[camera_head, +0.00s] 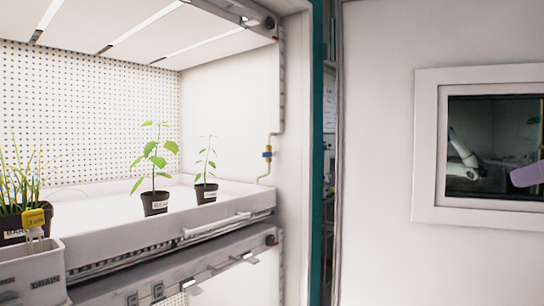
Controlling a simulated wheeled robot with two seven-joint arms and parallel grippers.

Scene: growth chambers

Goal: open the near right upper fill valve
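The pipe runs down from the right post and bends toward the tray below. The blue part looks set across the pipe, but it is too small to tell its exact position. Neither of my grippers is in view, and nothing touches the valve. A pale purple rounded piece, possibly part of my arm, shows at the right edge.
A white tray (228,223) with a front bar holds two potted seedlings (155,200) (206,192). A pot of grassy shoots (20,200) and a grey drain box (32,275) are at left. A white door with a window (425,140) stands at right.

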